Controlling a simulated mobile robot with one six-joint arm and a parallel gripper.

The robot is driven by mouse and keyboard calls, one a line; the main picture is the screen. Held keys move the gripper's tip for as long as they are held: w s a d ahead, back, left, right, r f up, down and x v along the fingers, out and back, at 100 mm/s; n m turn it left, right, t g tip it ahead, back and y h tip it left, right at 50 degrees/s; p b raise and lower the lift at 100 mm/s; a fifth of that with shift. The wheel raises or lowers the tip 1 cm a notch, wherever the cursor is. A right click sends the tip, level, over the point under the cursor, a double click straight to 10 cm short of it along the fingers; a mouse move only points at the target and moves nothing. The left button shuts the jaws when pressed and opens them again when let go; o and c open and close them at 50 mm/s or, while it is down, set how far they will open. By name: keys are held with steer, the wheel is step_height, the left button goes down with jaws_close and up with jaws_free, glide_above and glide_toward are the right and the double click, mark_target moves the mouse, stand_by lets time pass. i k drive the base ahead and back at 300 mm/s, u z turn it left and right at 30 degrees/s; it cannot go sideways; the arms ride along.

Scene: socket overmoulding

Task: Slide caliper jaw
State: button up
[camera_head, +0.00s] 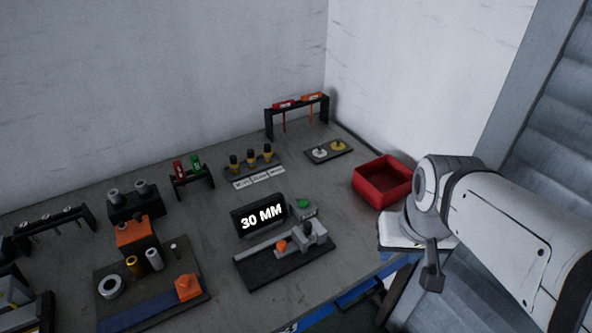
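The caliper fixture stands at the front middle of the bench in the head camera view. It has a long dark base (262,270), grey jaw blocks (312,236) toward its right end and an orange knob (281,245) left of them. A black display (261,216) behind it reads "30 MM". My gripper (432,282) hangs beyond the bench's front right edge, right of the caliper and apart from it. It is small and dark here, and I cannot see whether its fingers are apart.
A red bin (382,182) sits at the bench's right end, near my arm. A green button box (303,207) stands beside the display. A fixture with a blue strip (140,312) and an orange block (188,287) lies to the left. Racks with tools and plugs line the back.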

mark_target(300, 242)
steer(key=z, duration=0.05)
steer(key=k, duration=1.05)
steer(key=u, duration=0.55)
steer(key=i, duration=1.05)
steer(key=u, duration=0.05)
